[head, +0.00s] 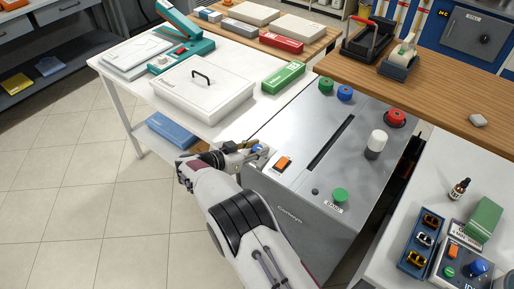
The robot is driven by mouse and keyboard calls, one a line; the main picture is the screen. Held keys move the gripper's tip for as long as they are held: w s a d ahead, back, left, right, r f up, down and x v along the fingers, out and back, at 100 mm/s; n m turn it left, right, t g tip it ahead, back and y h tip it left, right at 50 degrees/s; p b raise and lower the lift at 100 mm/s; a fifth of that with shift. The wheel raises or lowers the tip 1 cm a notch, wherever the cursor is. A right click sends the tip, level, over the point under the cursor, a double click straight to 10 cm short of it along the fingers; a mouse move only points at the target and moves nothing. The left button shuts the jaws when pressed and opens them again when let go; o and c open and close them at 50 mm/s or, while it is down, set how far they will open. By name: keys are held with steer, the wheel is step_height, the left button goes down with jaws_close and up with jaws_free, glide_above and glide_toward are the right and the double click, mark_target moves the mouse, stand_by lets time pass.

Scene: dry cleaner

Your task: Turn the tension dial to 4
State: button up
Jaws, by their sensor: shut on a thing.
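A grey machine (300,225) with a sloping metal top stands in the middle of the head view. My gripper (258,151) is at the left edge of its top, shut on a small blue knob (264,152) that is mostly hidden by the fingers. No scale, pointer or number can be read at this knob, so its setting and whether it is the tension dial cannot be told. Other knobs on the top are a green one (326,85) and a blue one (345,92) at the back, a red one (396,118) at right and a green one (340,195) in front.
An orange switch (283,163) sits close to my gripper. A dark slot (330,143) and a white-capped post (376,143) are on the machine. A white lidded box (202,95) and a green box (284,77) stand behind on the white table. Open floor lies at left.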

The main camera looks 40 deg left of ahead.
steer(key=shift+m+h, duration=0.7)
steer(key=shift+h, duration=0.2)
stand_by(0.4)
steer(key=o, duration=1.1)
steer(key=shift+s, duration=0.1)
steer(key=shift+v, duration=5.95)
steer(key=shift+r, duration=0.15)
